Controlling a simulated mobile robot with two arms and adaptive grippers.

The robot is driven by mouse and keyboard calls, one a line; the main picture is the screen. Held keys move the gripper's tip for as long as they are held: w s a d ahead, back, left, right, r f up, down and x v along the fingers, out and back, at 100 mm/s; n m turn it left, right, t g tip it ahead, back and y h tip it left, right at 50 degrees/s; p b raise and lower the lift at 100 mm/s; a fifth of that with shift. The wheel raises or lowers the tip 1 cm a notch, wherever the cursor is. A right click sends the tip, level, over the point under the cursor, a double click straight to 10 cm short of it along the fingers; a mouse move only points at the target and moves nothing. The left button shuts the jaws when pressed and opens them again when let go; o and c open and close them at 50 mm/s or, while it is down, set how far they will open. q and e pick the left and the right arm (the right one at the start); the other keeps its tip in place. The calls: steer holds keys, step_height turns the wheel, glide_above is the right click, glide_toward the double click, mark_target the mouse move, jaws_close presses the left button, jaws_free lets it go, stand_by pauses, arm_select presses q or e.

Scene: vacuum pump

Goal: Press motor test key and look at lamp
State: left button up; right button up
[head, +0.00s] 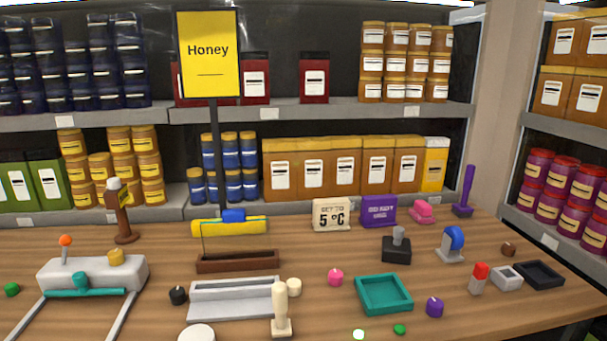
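Neither of my grippers shows in the head view. No part on the table carries a readable motor test key or lamp label, so I cannot tell which they are. A grey block (70,274) at the left has an orange-ball lever (66,246), a yellow knob (115,257) and a teal bar (80,292). A black base with a grey knob (397,244) stands right of centre. A blue-domed grey piece (452,245) stands to its right. A red-topped grey piece (479,279) stands upright near the right edge.
The wooden table (330,258) also holds a teal tray (384,294), a grey tray (236,302), a cream post (281,310), a "5 °C" sign (332,214) and several small knobs. A "Honey" sign (209,54) stands behind. Stocked shelves (330,112) line the back.

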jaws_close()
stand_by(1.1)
